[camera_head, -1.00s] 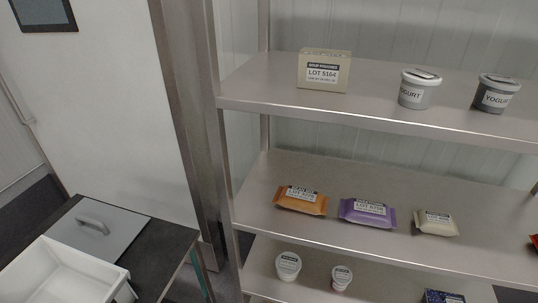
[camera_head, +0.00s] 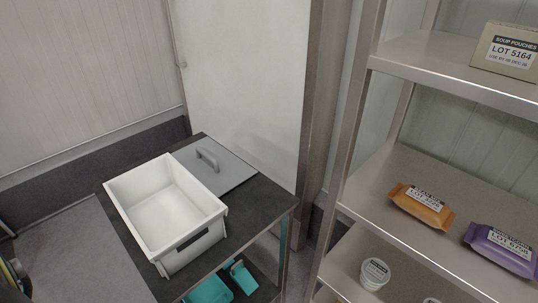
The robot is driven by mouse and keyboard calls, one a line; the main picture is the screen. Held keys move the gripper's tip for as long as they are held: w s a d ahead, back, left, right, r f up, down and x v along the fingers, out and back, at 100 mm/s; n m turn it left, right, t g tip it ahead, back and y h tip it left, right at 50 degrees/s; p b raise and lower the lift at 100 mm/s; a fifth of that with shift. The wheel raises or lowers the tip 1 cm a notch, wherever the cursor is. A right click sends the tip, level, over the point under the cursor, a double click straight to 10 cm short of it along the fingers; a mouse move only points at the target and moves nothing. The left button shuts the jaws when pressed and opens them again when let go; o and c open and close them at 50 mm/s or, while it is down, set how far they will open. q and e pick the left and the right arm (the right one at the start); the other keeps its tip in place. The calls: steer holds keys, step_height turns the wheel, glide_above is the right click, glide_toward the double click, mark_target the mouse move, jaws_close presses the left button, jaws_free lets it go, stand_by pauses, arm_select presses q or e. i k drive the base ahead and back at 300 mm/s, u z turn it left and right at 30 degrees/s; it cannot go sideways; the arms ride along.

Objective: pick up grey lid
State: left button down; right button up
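The grey lid (camera_head: 232,174) lies flat on the dark-topped table, behind and to the right of the white bin. It has a raised grey handle (camera_head: 207,159) near its far left side. The white bin (camera_head: 187,250) is open and looks empty. It hides the lid's near left edge, and I cannot tell whether the two touch. Neither of my grippers shows in the head view.
The dark table (camera_head: 259,208) has bare room at its right. Teal containers (camera_head: 207,291) sit below it. A metal shelf rack (camera_head: 341,165) stands to the right with an orange packet (camera_head: 422,208), a purple packet (camera_head: 499,250), a white tub (camera_head: 375,273) and a box (camera_head: 508,50).

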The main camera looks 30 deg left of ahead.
mark_target(217, 169)
steer(key=u, duration=1.55)
steer(key=i, duration=0.6)
steer(key=z, duration=0.1)
